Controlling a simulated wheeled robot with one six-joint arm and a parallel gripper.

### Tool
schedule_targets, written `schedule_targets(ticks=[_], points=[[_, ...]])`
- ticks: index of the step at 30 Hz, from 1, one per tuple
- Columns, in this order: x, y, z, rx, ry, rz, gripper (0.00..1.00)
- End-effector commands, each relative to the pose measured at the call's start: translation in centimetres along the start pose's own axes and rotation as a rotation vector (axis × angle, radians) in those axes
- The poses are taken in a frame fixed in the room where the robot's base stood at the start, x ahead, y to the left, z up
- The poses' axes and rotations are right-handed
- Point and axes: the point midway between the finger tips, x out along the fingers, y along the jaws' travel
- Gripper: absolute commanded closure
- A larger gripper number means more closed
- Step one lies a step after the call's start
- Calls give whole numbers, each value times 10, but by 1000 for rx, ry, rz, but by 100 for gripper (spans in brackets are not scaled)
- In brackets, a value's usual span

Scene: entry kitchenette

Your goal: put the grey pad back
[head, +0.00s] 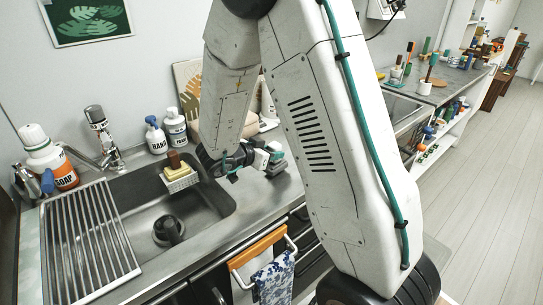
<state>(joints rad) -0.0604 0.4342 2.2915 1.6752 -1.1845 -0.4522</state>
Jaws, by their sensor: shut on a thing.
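My gripper (263,157) is at the counter right of the sink, pointing right, and is seen small and partly behind my own arm. It is shut on a small grey block-like thing, which I take for the grey pad (277,165), at its tip. Whether the pad touches the counter I cannot tell. A white caddy (181,183) hangs at the back edge of the sink, left of my gripper. It holds a yellow sponge and a brown piece.
The sink (205,205) has a drying rack (88,240) over its left side. Soap bottles (155,136), a faucet (103,140) and a large orange-labelled bottle (50,160) stand behind it. A towel (273,280) hangs in front. My arm hides much of the counter.

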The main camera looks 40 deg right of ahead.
Motion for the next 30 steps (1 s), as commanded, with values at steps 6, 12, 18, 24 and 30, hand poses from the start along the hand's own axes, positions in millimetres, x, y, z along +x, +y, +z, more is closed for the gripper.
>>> schedule_targets(ticks=[6,12,18,24,30], points=[[4,-1,11,1,1,-3,100],[4,0,12,1,1,-2,100],[5,0,15,2,1,-2,48],[5,0,14,2,1,-2,48],[-4,-1,14,2,1,-5,48]])
